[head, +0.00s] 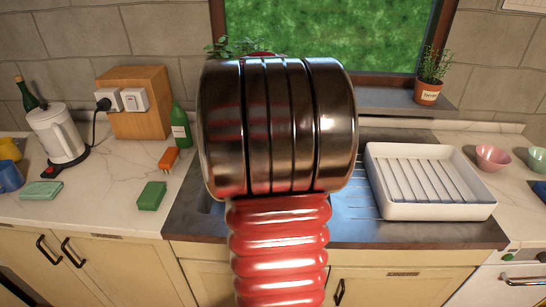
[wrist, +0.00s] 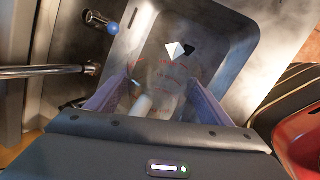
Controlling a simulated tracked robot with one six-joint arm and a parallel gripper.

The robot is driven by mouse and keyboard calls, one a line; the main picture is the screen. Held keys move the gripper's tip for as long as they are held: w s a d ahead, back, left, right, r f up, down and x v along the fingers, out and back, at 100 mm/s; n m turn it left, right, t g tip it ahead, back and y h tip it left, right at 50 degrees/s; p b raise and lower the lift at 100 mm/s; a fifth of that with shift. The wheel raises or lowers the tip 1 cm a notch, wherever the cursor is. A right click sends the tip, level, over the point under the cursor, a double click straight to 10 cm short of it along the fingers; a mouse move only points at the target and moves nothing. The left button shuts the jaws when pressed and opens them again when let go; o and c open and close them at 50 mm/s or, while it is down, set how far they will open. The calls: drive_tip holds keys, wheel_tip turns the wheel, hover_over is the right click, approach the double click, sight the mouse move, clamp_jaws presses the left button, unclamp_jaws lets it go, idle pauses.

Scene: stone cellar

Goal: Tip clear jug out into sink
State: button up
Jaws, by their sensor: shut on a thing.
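The clear jug (wrist: 172,78) shows in the wrist view between the two purple-grey fingers of my gripper (wrist: 155,98), which is shut on it. The jug is see-through with faint red markings, and its outline is hard to make out. It is over the grey sink (wrist: 232,28); its exact tilt and height above the bottom cannot be told. In the head view my arm hides the jug, the gripper and most of the sink. A small white and black pointed shape (wrist: 176,50) shows near the jug; whether it lies in the sink or jug is unclear.
A metal tap (wrist: 42,71) and a blue-tipped knob (wrist: 112,28) are left of the basin in the wrist view. In the head view a white dish rack (head: 430,205) stands right. A kettle (head: 57,133), green sponge (head: 151,196) and green bottle (head: 180,130) stand left.

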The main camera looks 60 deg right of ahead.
drive_tip(key=shift+w+r, duration=0.1)
drive_tip(key=shift+r, duration=0.05)
idle(0.3)
drive_tip(key=shift+w+a+r+g+h, duration=0.1)
drive_tip(key=shift+r+g+h, duration=0.15)
drive_tip(key=shift+g+h, duration=0.3)
drive_tip(key=shift+g, duration=0.25)
drive_tip(key=shift+r+g+h, duration=0.25)
drive_tip(key=shift+g, duration=0.05)
drive_tip(key=shift+w+a, duration=0.1)
drive_tip(key=shift+r+n+g+h, duration=0.15)
drive_tip(key=shift+n+g+h, duration=0.15)
drive_tip(key=shift+g, duration=0.1)
drive_tip(key=shift+w+g+h, duration=0.1)
drive_tip(key=shift+g+h, duration=0.3)
drive_tip(key=shift+g, duration=0.1)
drive_tip(key=shift+r, duration=0.1)
